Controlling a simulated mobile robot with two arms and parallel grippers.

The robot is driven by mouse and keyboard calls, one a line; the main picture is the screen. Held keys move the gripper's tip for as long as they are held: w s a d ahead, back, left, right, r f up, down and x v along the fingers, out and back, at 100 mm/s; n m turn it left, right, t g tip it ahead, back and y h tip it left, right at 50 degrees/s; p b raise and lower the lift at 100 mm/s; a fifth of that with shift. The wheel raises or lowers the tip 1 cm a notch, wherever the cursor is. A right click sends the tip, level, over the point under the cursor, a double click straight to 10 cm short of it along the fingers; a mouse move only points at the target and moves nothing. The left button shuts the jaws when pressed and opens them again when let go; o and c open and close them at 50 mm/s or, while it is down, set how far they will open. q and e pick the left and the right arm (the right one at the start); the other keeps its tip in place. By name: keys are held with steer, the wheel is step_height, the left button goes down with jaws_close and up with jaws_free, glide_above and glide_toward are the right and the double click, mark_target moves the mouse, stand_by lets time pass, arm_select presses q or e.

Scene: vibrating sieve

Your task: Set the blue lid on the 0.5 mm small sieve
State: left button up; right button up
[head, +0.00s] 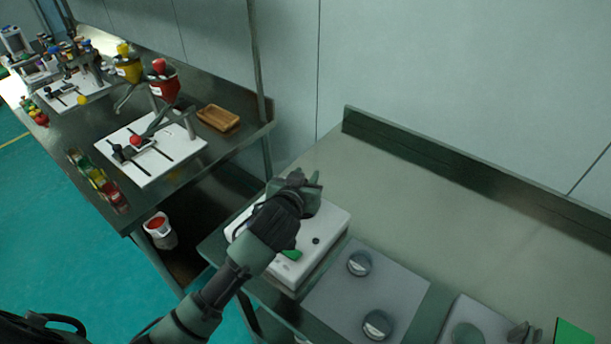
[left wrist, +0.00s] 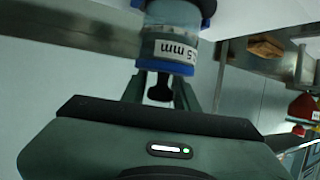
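The small sieve (left wrist: 172,32) is a clear cylinder with blue bands, upside down in the left wrist view, with a label of which "5 mm" reads. The blue lid (left wrist: 165,66) shows as the blue band at the gripper end of the sieve and appears to rest on it. A dark knob stands between the fingers of my left gripper (left wrist: 161,88). I cannot tell whether they press on it. In the head view my left gripper (head: 308,190) is over the white machine (head: 325,250) and hides most of the sieve. My right gripper is not clearly visible.
Two round metal pieces (head: 360,263) (head: 377,324) lie on a grey plate (head: 335,300) right of the machine. A green panel (head: 575,332) is at the lower right. The bench's back right (head: 430,195) is clear. Another bench holds a wooden tray (head: 218,119).

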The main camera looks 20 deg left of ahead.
arm_select(q)
steer(key=shift+o, duration=0.5)
steer(key=shift+r, duration=0.15)
steer(key=b+v, duration=0.1)
steer(key=v, duration=1.1)
stand_by(0.6)
